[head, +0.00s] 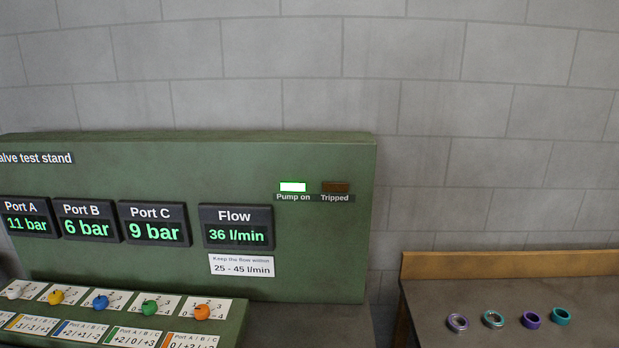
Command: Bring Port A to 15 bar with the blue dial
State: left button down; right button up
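The green valve test stand (320,250) fills the left of the head view. Its Port A display (25,224) reads 11 bar. The Port B display (87,229) reads 6 bar and the Port C display (154,232) reads 9 bar. The Flow display (236,235) reads 36 l/min. The blue dial (100,302) sits on the sloped panel in front, between the yellow dial (56,297) and the green dial (149,307). The label below the blue dial seems to read +2 / +1 / -2. Neither gripper is in view.
An orange dial (202,312) and a white dial (14,292) sit on the same panel. A card (242,266) says to keep flow within 25 - 45 l/min. The Pump on lamp (292,187) is lit; the Tripped lamp (335,187) is dark. Several rings lie on a bench (510,262) at right.

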aim_at(99, 303)
jog(key=u, duration=1.4)
